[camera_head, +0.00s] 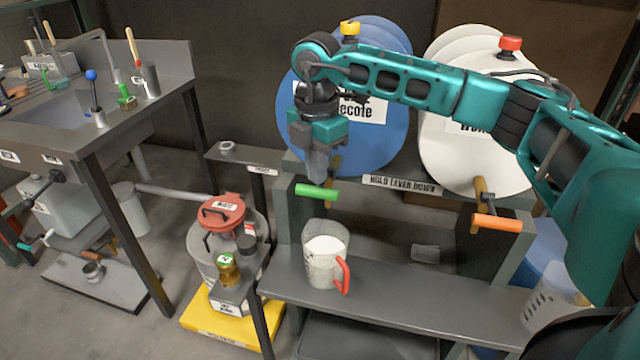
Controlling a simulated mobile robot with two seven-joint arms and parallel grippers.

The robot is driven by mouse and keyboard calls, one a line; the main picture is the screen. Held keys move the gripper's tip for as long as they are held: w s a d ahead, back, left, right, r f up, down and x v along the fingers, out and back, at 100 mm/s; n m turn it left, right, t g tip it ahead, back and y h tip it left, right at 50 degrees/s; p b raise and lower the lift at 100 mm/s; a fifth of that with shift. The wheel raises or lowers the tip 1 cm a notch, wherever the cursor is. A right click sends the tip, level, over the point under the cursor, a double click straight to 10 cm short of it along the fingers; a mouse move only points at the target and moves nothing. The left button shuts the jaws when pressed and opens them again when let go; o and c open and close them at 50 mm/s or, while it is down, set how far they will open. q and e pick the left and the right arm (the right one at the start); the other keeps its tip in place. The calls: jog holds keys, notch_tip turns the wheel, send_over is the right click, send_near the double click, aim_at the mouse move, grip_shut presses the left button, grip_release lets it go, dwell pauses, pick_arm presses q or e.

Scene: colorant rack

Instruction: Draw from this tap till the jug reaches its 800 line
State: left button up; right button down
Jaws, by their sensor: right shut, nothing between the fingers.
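The jug (322,265) is pale, with a red handle (343,275) on its right and dark markings too small to read. It stands upright on the grey shelf (400,290), below the tap with the green lever (317,192). A white surface shows inside its top; I cannot tell the level against the 800 line. The blue drum (390,150) is behind this tap. My right gripper (317,180) is shut and empty, pointing down with its tips at the green lever. I cannot tell if they touch it. It hides part of the tap. My left gripper is out of view.
A sign (402,185) reads "HOLD LEVER DOWN". A white drum (475,150) has a tap with an orange lever (497,223) at right. A red-lidded can (222,212) stands left of the shelf. A sink bench (130,105) is at far left.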

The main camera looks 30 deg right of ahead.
aim_at(317, 188)
jog(key=shift+f, duration=0.2)
jog(key=shift+f+b, duration=0.95)
jog(key=shift+f, duration=0.5)
jog(key=shift+r+p, duration=1.5)
jog(key=shift+r, duration=0.3)
jog(key=shift+r+p, duration=2)
jog(key=shift+r, duration=0.5)
